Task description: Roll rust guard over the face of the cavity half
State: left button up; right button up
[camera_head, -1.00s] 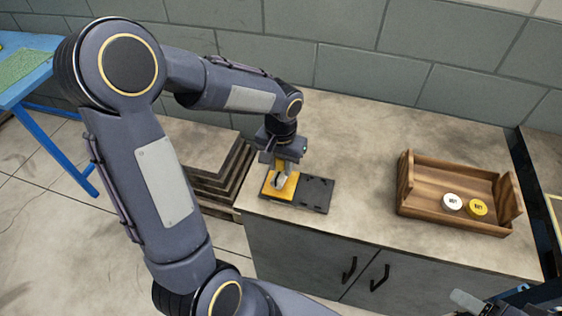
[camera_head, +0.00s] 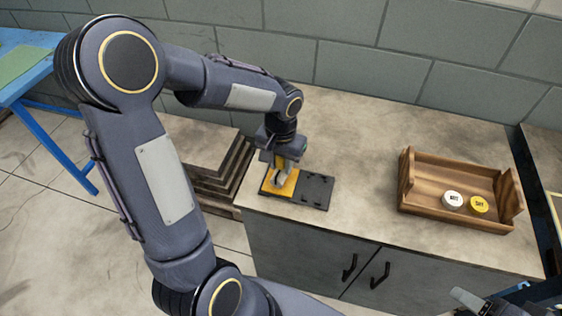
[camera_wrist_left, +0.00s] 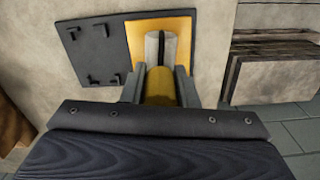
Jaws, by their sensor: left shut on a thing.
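My left gripper (camera_head: 282,166) is shut on the yellow handle (camera_wrist_left: 160,85) of a roller-like tool. The tool's pale grey head (camera_wrist_left: 160,47), with a dark slit down its middle, is over a yellow-orange square (camera_wrist_left: 190,28); I cannot tell if it touches. The yellow square also shows in the head view (camera_head: 272,187). Beside it is a dark flat plate (camera_head: 317,194) with small raised corner pieces, which also shows in the wrist view (camera_wrist_left: 93,58). I cannot tell which of the two is the cavity half. A grey part at the lower right (camera_head: 468,299) may be my right gripper.
A wooden tray (camera_head: 432,212) at the right of the worktop holds a white round piece (camera_head: 453,200) and a yellow one (camera_head: 479,204). Stacked dark slabs (camera_head: 213,178) stand left of the cabinet. The worktop (camera_head: 360,150) between plate and tray is clear.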

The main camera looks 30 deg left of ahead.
pick_arm(q)
jog(key=shift+f+b, duration=0.4)
jog(key=shift+f, duration=0.1)
dwell(1.2)
jog(key=shift+r+p, duration=2.85)
jog(key=shift+r, duration=0.75)
jog(key=shift+w+f, duration=0.1)
